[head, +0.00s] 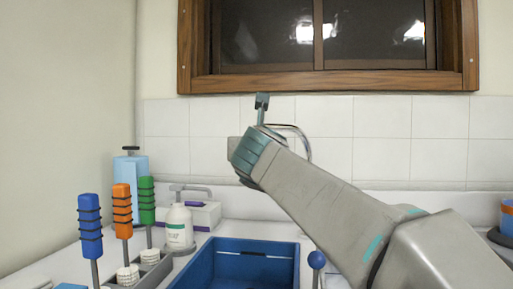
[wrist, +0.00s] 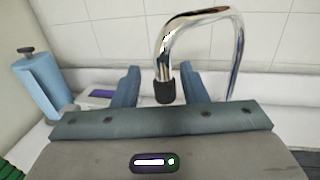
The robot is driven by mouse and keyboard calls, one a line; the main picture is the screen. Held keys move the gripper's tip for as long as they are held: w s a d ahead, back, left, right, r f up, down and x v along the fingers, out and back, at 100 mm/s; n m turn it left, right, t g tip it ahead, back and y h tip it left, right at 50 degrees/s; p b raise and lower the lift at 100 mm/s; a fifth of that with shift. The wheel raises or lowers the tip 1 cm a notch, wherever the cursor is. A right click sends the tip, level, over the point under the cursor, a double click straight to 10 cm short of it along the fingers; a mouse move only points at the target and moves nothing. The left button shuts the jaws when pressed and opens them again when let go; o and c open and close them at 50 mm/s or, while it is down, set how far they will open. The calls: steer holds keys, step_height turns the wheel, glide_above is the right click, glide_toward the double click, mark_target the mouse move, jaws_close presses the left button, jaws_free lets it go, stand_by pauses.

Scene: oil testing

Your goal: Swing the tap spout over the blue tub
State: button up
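The chrome tap spout (wrist: 200,18) arches high in the wrist view and ends in a dark nozzle (wrist: 165,92). In the head view only part of the spout (head: 303,142) shows, behind my arm. My gripper (wrist: 159,74) is open, with one finger on each side of the nozzle in the picture. I cannot tell whether either finger touches it. In the head view my gripper (head: 262,104) is raised in front of the tiled wall. The blue tub (head: 252,247) is at the bottom centre of the head view, below my gripper. The tap's base is hidden.
A white pump bottle (head: 179,229) stands left of the tub, near a white box with purple marks (head: 205,215). Blue (head: 90,225), orange (head: 122,210) and green (head: 147,200) handled tools stand upright farther left. A blue roll (wrist: 42,85) stands by the wall.

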steer(key=s+p, duration=0.1)
steer(key=s, duration=0.8)
steer(key=shift+s+d+p, duration=0.25)
steer(key=shift+d+p, duration=0.1)
steer(key=shift+d, duration=0.05)
